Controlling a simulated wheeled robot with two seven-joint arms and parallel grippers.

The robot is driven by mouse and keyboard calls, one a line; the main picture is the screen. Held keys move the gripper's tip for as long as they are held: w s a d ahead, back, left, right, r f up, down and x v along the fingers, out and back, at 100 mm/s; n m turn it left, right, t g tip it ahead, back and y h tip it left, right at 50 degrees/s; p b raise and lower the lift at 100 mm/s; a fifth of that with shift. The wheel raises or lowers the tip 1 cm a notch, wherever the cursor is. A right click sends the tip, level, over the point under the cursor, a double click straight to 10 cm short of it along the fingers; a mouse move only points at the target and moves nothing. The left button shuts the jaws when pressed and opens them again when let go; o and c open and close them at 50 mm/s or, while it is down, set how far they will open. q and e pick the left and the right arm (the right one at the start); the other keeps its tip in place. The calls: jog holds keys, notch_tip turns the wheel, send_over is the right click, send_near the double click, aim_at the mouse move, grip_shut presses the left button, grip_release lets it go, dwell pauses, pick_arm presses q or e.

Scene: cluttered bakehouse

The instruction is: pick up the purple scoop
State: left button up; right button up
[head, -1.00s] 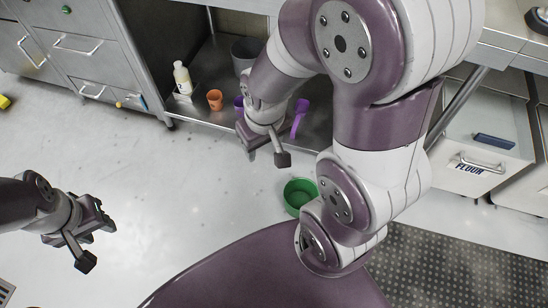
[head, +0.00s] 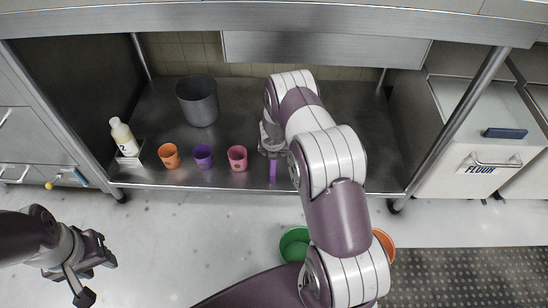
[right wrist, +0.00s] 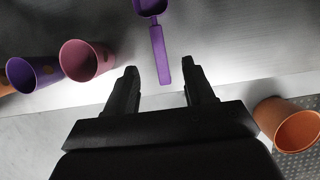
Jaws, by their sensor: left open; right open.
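The purple scoop lies on the lower steel shelf. In the head view only its handle (head: 272,171) shows clearly, at the shelf's front edge; my right arm hides the rest. In the right wrist view the scoop (right wrist: 158,48) has its bowl at the top edge, partly cut off, and its handle points toward my right gripper. My right gripper (right wrist: 160,70) is open, and the handle's end appears between its fingertips, without visible contact. In the head view the right gripper (head: 270,146) is partly hidden. My left gripper (head: 97,274) is open and empty over the floor at lower left.
Pink (head: 237,158), purple (head: 203,156) and orange (head: 168,155) cups stand left of the scoop. A grey bin (head: 198,101) and a bottle (head: 122,137) are on the shelf (head: 150,105). A green container (head: 294,243) and an orange one (head: 385,243) flank my right arm below. A table post (head: 450,130) stands right.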

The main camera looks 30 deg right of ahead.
aim_at(274, 163)
jog(key=b+x, duration=0.2)
jog(key=x, duration=0.5)
jog(key=b+x, duration=0.3)
jog(key=x, duration=0.2)
jog(key=shift+w+a, duration=0.1)
jog(key=shift+w, duration=0.05)
grip_shut()
